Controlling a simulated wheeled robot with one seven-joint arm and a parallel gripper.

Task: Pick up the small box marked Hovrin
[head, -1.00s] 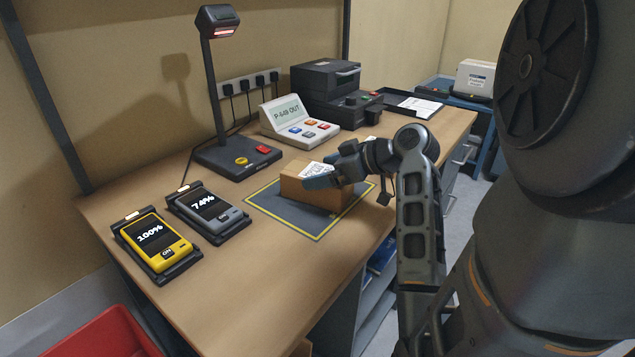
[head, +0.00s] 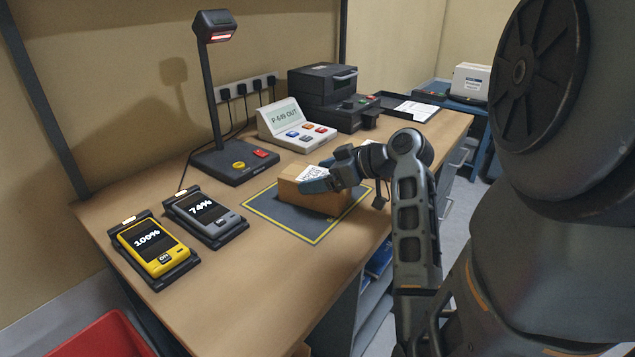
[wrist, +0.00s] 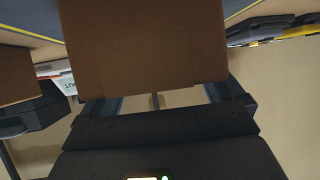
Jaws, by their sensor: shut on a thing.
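A brown cardboard box (head: 304,198) with a white label on top is at the dark, yellow-edged mat (head: 291,230) on the bench. The label is too small to read, so I cannot confirm the name Hovrin. My gripper (head: 320,182) is shut on this box from above, with its fingers partly covering the label. I cannot tell whether the box touches the mat or is slightly raised. In the wrist view the held box (wrist: 145,45) fills the top middle, between the fingers, and shows a plain brown face.
Another brown box (wrist: 15,75) shows at the left of the wrist view. Two devices, yellow (head: 153,244) and grey (head: 206,215), sit in cradles. A scanner stand (head: 235,165), button console (head: 297,127) and dark printer (head: 325,95) stand behind. The front left bench top is clear.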

